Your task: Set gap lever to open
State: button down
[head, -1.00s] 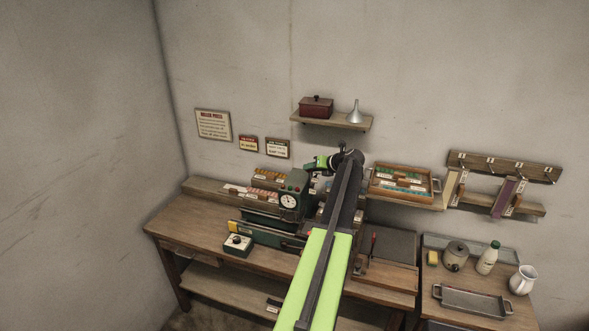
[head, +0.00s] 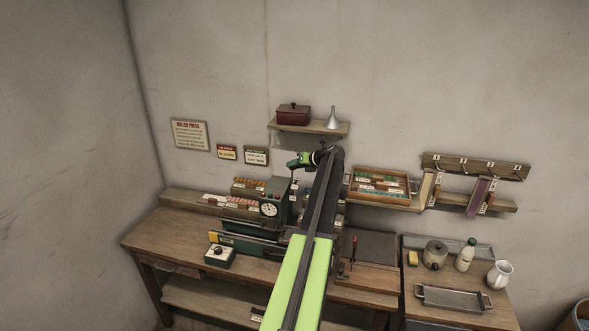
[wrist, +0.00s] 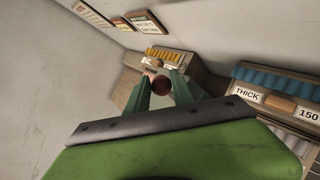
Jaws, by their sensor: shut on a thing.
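In the wrist view a round dark red knob (wrist: 162,86) sits between the two green fingers of my gripper (wrist: 161,88), which are shut on it. I take this knob for the end of the gap lever; its shaft is hidden. In the head view my gripper (head: 302,161) is above and behind the green roller press (head: 270,195), below the wall shelf. My own arm covers the right part of the press, and the lever cannot be made out there. Whether the lever stands at open cannot be told.
A wooden shelf (head: 310,128) with a red box (head: 293,114) and a funnel (head: 333,118) is close above my gripper. A wooden tray (head: 381,184) stands to its right. A control box (head: 220,256) sits on the bench (head: 165,235) at the front left.

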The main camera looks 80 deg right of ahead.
jog(key=shift+s+d, duration=0.2)
jog(key=c, duration=1.5)
grip_release()
jog(key=shift+c, duration=0.2)
jog(key=o, duration=0.4)
jog(key=shift+d+f, duration=0.1)
jog(key=shift+d, duration=0.05)
jog(key=p+v, duration=0.9)
jog(key=v, duration=0.8)
jog(key=shift+s+a, duration=0.15)
jog(key=shift+a, duration=0.1)
